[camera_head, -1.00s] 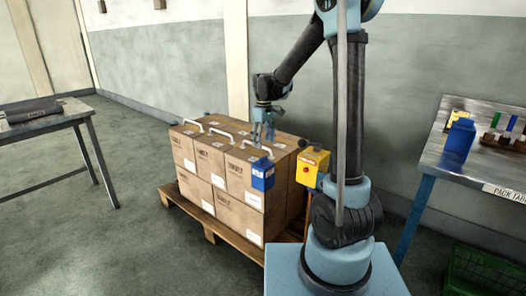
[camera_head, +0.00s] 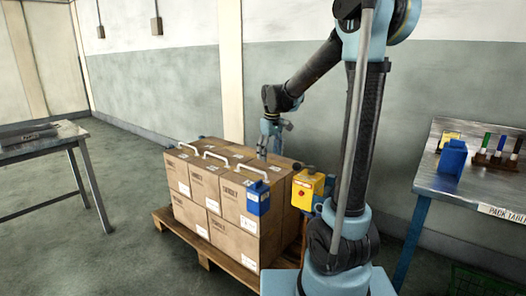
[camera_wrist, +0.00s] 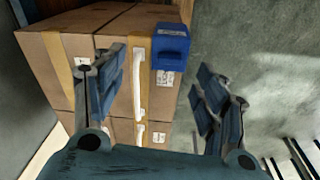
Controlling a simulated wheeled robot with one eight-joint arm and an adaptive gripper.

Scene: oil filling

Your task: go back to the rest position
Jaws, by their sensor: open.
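My gripper (camera_wrist: 158,95) is open, its two fingers spread wide with nothing between them that it holds. In the head view it points down above the back of the stacked cartons (camera_head: 212,205), apart from their tops. In the wrist view the cartons (camera_wrist: 62,45) lie below and to the left, with white handles (camera_wrist: 139,85) showing between the fingers. A blue box-shaped item (camera_head: 258,197) sits at the cartons' front corner; it also shows in the wrist view (camera_wrist: 171,47).
The cartons stand on a wooden pallet (camera_head: 212,248). A yellow box with a red button (camera_head: 306,190) is beside them, close to my arm. A pack table (camera_head: 432,180) with a blue container (camera_head: 452,158) is at right. A grey table (camera_head: 35,150) is at left. Floor between is clear.

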